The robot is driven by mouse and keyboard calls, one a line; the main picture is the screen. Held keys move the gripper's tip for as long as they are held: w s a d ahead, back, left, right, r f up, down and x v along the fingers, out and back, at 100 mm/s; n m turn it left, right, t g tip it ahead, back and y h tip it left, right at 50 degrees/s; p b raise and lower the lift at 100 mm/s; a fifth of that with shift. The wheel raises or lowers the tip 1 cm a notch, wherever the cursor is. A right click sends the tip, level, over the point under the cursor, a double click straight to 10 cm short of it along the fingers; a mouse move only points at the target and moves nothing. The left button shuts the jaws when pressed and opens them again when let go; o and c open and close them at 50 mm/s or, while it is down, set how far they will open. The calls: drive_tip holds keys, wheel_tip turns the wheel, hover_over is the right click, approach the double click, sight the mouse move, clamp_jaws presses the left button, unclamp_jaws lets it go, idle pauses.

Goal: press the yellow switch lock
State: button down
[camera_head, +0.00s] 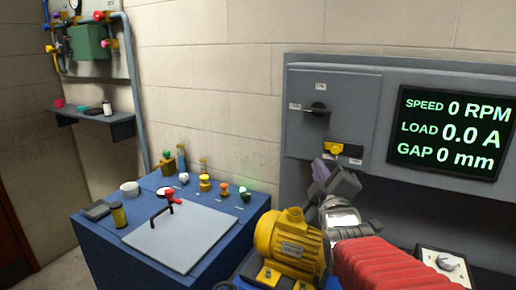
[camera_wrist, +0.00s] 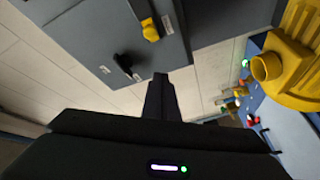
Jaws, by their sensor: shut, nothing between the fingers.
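The yellow switch lock (camera_head: 334,148) sits on a dark plate low on the grey switch box (camera_head: 347,98), below a black rotary handle (camera_head: 317,109). In the wrist view the yellow lock (camera_wrist: 150,30) is at the top, ahead of my gripper and apart from it. My gripper (camera_head: 325,172) is just below the lock in the head view, raised above the yellow motor. In the wrist view my gripper (camera_wrist: 160,80) shows its fingers together, with nothing held.
The yellow motor (camera_head: 288,245) stands below my gripper. A screen (camera_head: 450,132) is mounted right of the switch box. A blue bench (camera_head: 95,248) with a grey lid and several coloured knobs stands at left. A white dial box (camera_head: 447,262) is at lower right.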

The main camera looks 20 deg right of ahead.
drive_tip(key=shift+d+r+n+t, duration=0.3)
drive_tip(key=shift+d+r+t, duration=0.2)
drive_tip(key=shift+d+r, duration=0.2)
drive_tip(key=w+d, duration=0.6)
drive_tip(key=shift+w+d+f, duration=0.15)
drive_tip(key=shift+w+d, duration=0.05)
drive_tip(key=shift+w, duration=0.2)
idle(0.5)
idle(0.4)
